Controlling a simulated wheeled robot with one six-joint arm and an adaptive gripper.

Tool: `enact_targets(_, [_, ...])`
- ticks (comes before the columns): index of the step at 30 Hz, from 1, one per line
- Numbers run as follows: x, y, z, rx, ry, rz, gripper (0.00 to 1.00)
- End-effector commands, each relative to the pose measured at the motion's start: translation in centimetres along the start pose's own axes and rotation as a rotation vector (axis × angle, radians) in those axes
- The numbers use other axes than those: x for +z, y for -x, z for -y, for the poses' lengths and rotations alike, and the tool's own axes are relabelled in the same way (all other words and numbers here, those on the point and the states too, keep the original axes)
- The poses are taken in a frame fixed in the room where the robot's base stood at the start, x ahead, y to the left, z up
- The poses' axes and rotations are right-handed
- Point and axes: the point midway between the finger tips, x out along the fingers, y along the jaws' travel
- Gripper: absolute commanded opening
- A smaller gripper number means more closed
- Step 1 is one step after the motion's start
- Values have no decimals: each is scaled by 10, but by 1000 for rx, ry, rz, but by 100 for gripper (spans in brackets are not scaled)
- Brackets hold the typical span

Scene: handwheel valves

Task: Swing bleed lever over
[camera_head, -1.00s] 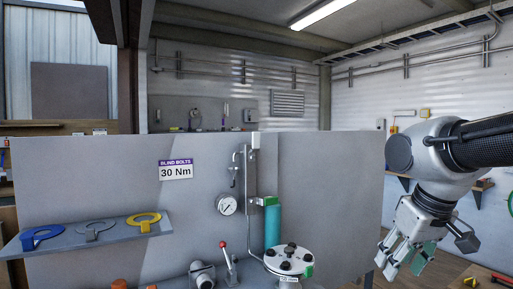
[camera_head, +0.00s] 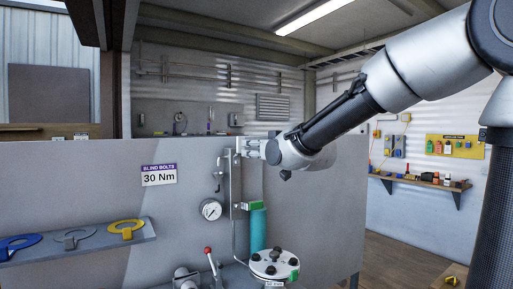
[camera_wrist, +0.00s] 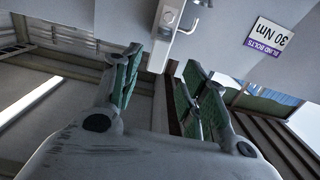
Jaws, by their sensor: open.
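A lever with a red knob (camera_head: 209,252) stands at the bottom of the head view, tilted slightly left, beside a grey fitting. A small valve with a thin handle (camera_head: 218,178) sits on the pipework above the round gauge (camera_head: 211,210). I cannot tell for certain which is the bleed lever. My gripper (camera_head: 248,147) is at the panel's top edge, near the upper end of the vertical pipe, well above the red knob. In the wrist view its green-padded fingers (camera_wrist: 162,88) are spread with nothing between them; a pale bracket (camera_wrist: 168,17) lies beyond them.
The grey panel (camera_head: 320,205) carries a 30 Nm sign (camera_head: 159,175). A teal cylinder (camera_head: 258,230) and a bolted round flange (camera_head: 274,265) stand below my gripper. A shelf (camera_head: 75,248) with blue, grey and yellow rings is at left. Space above the panel looks open.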

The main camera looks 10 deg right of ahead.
Motion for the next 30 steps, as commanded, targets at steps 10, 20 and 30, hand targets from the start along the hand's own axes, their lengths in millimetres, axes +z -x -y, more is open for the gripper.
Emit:
enact_targets(10, [-8, -22, -1, 2, 3, -33, 44])
enact_targets(20, [-9, -61, -1, 2, 3, -32, 44])
enact_targets(30, [-11, -87, -1, 2, 3, -33, 44])
